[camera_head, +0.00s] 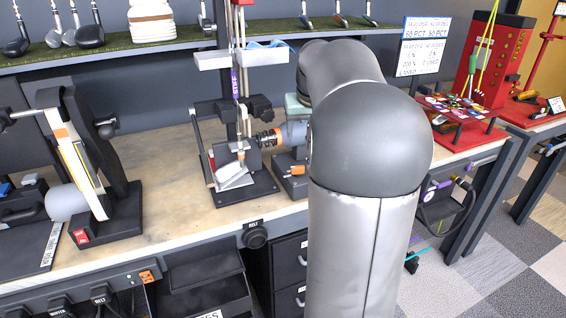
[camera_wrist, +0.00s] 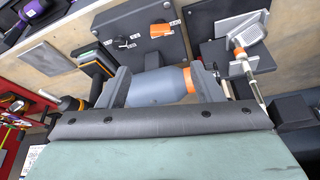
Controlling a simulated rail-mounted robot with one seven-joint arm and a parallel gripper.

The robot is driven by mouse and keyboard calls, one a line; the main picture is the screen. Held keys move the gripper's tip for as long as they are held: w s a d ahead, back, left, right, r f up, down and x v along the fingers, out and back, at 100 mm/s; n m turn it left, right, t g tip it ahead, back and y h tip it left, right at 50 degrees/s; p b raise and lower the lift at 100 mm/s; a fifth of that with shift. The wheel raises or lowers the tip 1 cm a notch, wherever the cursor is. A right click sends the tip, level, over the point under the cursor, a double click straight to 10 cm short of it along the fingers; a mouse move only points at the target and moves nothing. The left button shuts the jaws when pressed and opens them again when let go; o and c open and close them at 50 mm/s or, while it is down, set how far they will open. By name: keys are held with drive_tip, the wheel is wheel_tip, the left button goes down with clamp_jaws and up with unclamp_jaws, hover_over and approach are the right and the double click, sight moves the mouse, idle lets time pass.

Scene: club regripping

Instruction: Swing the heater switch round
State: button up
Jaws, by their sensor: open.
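The heater is a blue-grey barrel (camera_wrist: 160,88) with an orange ring; it also shows beside my arm in the head view (camera_head: 294,132). Its switch is an orange knob (camera_wrist: 161,30) on a dark plate with small white labels, at the top of the wrist view. The switch shows as a small orange patch in the head view (camera_head: 297,170). My gripper (camera_wrist: 165,84) is open, with one finger on each side of the heater barrel in the wrist view. I cannot tell whether they touch it. The switch lies beyond the fingers. My arm hides most of the gripper in the head view.
A club head (camera_wrist: 245,35) in a stand is close to the right finger in the wrist view. The stand (camera_head: 235,185) is left of the heater in the head view. A black machine (camera_head: 110,220) is further left. Bare bench (camera_head: 165,160) lies between them.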

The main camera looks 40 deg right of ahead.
sight(298, 167)
drive_tip(key=p+x, duration=0.2)
drive_tip(key=x, duration=1.5)
drive_tip(key=c, duration=1)
